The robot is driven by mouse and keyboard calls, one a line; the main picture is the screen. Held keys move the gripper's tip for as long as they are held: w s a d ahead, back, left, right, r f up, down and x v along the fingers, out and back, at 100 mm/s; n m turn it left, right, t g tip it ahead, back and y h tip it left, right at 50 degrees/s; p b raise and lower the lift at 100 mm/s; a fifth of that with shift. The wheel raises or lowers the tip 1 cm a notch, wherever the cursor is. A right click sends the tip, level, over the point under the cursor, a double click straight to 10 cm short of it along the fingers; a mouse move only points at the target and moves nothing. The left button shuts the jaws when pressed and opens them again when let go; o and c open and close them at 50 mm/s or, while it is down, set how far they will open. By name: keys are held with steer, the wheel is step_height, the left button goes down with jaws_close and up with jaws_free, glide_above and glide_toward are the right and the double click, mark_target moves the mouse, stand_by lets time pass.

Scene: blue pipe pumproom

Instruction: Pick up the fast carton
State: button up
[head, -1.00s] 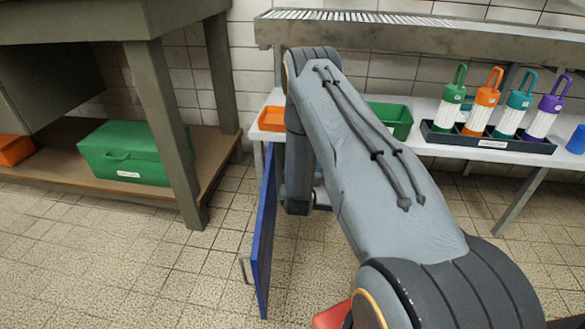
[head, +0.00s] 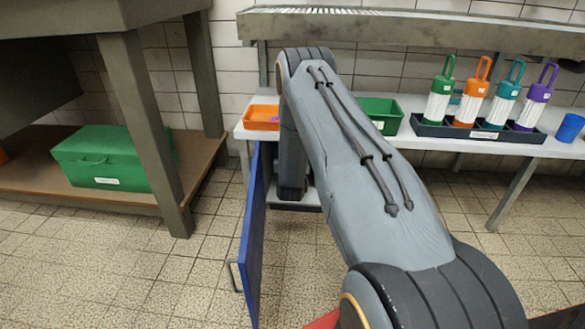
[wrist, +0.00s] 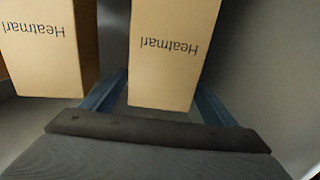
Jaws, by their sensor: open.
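In the wrist view two tan cartons stand inside a grey enclosure, both with dark lettering that appears upside down and looks like "Heatmarl". The middle carton (wrist: 174,50) is straight ahead of my gripper (wrist: 160,88). The other carton (wrist: 48,50) is to the left, outside the left finger. My gripper is open, its blue fingers to either side of the middle carton's near end. I cannot tell whether they touch it. I see no carton marked "fast". In the head view my arm hides the gripper and cartons.
An open blue door (head: 252,240) hangs left of my arm. A white counter (head: 405,137) holds an orange tray (head: 262,118), a green bin (head: 383,110), a bottle rack (head: 470,136) and a blue cup (head: 569,128). A green box (head: 100,158) sits on the left shelf.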

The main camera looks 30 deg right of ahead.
steer(key=c, duration=1.6)
steer(key=shift+r, duration=0.1)
